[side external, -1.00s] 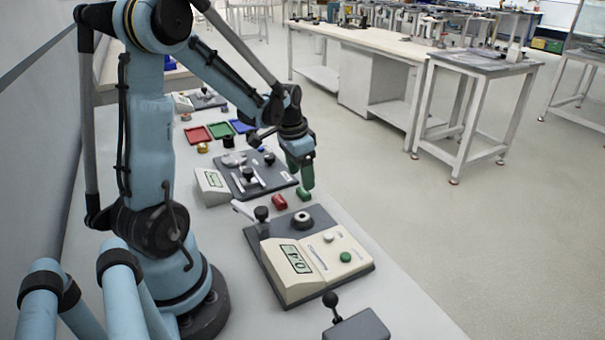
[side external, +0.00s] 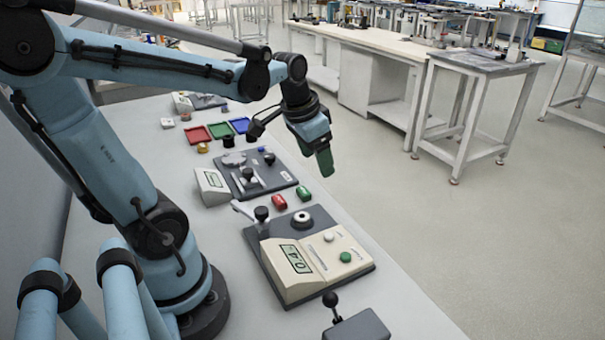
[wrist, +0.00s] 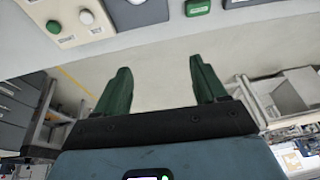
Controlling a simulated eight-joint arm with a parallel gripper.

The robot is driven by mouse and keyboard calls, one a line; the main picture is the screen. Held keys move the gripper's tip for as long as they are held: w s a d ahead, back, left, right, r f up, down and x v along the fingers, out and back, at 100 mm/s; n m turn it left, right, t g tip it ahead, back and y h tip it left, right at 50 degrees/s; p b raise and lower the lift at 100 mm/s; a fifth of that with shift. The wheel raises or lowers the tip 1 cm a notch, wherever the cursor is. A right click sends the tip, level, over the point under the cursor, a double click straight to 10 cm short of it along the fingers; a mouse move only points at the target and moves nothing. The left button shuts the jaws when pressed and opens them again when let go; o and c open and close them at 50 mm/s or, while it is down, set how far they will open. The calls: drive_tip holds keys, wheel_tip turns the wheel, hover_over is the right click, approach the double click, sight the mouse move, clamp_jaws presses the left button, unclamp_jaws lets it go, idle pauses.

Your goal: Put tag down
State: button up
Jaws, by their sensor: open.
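A green tag (side external: 303,193) lies flat on the bench top near its right edge, beside a red tag (side external: 279,202). The green tag also shows at the top of the wrist view (wrist: 197,7). My gripper (side external: 325,172) has green fingers and hangs tilted in the air, above and to the right of the green tag, apart from it. In the wrist view my gripper (wrist: 160,72) has its fingers spread with nothing between them.
A beige meter box (side external: 308,262) on a dark base stands in front of the tags. A dark instrument plate (side external: 275,182) lies behind them. Red (side external: 197,134), green (side external: 221,131) and blue (side external: 240,126) trays sit farther back. Open floor lies right of the bench.

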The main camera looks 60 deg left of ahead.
drive_tip(key=s+d+t, duration=0.2)
drive_tip(key=d+t, duration=0.1)
drive_tip(key=d, duration=0.7)
drive_tip(key=shift+s+d+f+h, duration=0.2)
drive_tip(key=shift+s+d+h, duration=0.1)
drive_tip(key=shift+d+h, duration=0.1)
drive_tip(key=shift+a, duration=0.1)
idle(0.4)
